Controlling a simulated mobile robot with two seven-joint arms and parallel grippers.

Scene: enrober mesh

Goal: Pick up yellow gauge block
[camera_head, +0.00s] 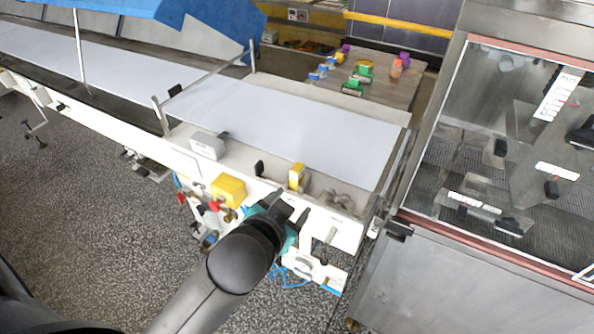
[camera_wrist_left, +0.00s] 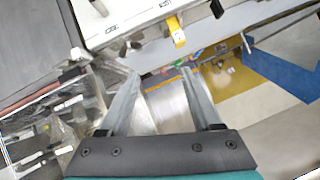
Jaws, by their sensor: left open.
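The yellow gauge block (camera_head: 297,176) stands on the near ledge of the conveyor, beside the white belt. In the left wrist view a yellow piece (camera_wrist_left: 176,31), which looks like the same block, is near the top, beyond the fingertips. My left gripper (camera_head: 290,208) is at the near side of the conveyor, just in front of the block and apart from it. In the left wrist view its two fingers (camera_wrist_left: 160,74) are spread with nothing between them. My arm partly hides the gripper in the head view. My right gripper is in neither view.
A yellow box (camera_head: 228,189) with a red button is fixed at the conveyor's near edge, left of my gripper. A grey box (camera_head: 207,146) sits farther left. A glass-fronted steel machine (camera_head: 440,255) stands to the right. A table (camera_head: 390,93) with several small coloured items is behind.

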